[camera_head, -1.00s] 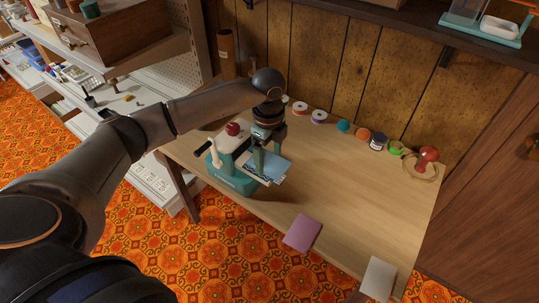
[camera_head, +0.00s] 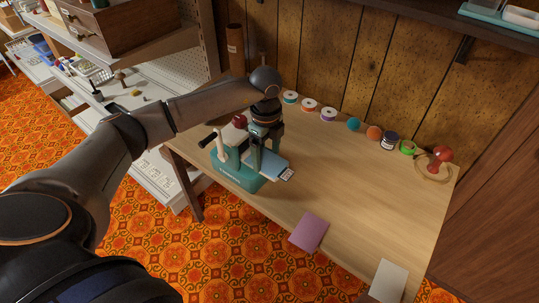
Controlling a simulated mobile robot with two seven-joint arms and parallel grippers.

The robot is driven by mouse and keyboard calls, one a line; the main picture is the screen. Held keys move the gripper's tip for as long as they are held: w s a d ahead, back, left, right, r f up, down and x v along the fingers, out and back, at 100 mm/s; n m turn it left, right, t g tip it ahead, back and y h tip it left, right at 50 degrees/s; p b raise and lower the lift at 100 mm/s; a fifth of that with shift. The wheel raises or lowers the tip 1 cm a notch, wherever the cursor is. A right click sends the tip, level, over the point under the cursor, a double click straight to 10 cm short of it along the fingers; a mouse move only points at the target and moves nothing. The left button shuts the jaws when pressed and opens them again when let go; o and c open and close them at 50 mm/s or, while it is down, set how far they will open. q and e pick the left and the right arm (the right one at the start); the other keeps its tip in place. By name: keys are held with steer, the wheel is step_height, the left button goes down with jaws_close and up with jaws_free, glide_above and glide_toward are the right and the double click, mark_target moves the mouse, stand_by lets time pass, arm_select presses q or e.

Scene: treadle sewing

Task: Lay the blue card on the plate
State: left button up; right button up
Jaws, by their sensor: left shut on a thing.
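My left gripper (camera_head: 257,158) points down over a teal hand press (camera_head: 236,176) at the left of the table. It is shut on the blue card (camera_head: 273,165), which sticks out to the right of the fingers. The card lies flat, at or just above the press's bed. A small pale, dark-marked piece (camera_head: 287,174) shows at the card's right end. The plate is not clearly seen; the gripper and card cover that part of the press. I cannot tell whether the card touches it. My right gripper is not in view.
The press has a pale lever (camera_head: 220,146) and a red knob (camera_head: 239,121). A pink card (camera_head: 309,232) and a white card (camera_head: 388,281) lie near the front edge. Several spools and a red-handled stamp (camera_head: 440,157) line the back. The table's middle is clear.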

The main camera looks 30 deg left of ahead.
arm_select(q)
steer(key=o, duration=1.2)
